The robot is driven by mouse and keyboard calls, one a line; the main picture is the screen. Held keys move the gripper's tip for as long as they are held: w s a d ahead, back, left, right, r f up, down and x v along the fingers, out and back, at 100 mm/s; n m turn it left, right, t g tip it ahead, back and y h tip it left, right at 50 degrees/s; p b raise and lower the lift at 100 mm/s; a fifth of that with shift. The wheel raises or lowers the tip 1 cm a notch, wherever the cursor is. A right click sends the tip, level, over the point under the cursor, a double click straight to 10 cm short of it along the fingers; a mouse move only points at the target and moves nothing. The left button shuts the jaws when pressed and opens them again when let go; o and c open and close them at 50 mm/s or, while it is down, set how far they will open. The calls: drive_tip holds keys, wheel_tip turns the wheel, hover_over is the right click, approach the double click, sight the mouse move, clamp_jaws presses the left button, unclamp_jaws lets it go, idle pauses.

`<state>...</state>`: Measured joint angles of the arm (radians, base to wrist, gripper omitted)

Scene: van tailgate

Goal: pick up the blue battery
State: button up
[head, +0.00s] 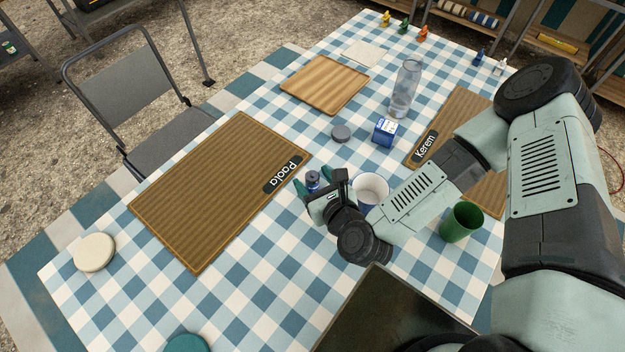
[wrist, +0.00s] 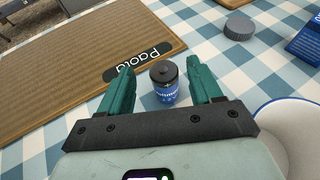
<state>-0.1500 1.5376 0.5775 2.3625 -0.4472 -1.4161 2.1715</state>
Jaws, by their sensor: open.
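The blue battery (wrist: 166,86) stands upright on the checked cloth in the wrist view, with a dark top and a blue label. My gripper (wrist: 163,92) is open, with one green finger on each side of the battery and visible gaps between. In the head view the battery (head: 312,179) shows just beyond my gripper (head: 309,190), partly hidden by it.
A white mug (head: 371,188) stands close to the right of my gripper. The Paola mat (head: 218,187) lies to the left. A grey disc (head: 341,132), a blue box (head: 385,131), a clear bottle (head: 404,88) and a green cup (head: 461,222) stand nearby.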

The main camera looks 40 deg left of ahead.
sight(309, 175)
drive_tip(key=shift+d+f+m, duration=0.3)
drive_tip(key=shift+f+m, duration=0.1)
drive_tip(key=shift+f, duration=0.1)
drive_tip(key=shift+w+a+f, duration=0.1)
drive_tip(key=shift+f, duration=0.1)
drive_tip(key=shift+x, duration=2.2)
